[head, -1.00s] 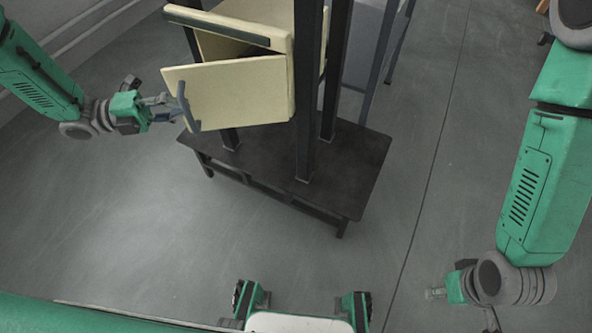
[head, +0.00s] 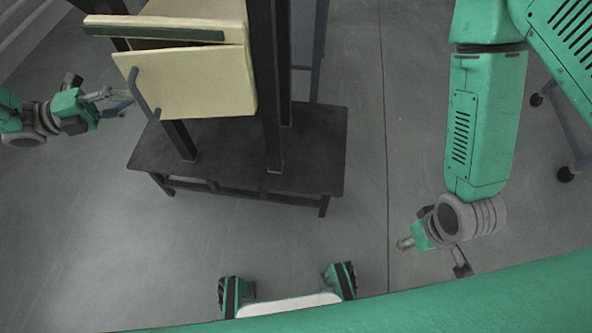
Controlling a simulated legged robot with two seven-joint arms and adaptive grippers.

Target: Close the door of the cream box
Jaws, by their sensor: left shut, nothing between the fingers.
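The cream box (head: 195,8) is mounted between dark upright columns at the upper left. Its cream door (head: 195,88) faces me with a grey bar handle (head: 144,93) near its left edge. The door stands ajar, with a narrow dark gap along its top edge. My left gripper (head: 120,100) is shut and empty, just left of the door and handle. I cannot tell whether it touches the door. My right gripper (head: 405,244) hangs low at the right, far from the box. Its fingers are too small and turned to read.
A dark low platform (head: 315,155) carries the columns (head: 268,90) under the box. A wheeled frame (head: 568,145) stands at the right edge. The grey floor between the platform and my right arm is clear.

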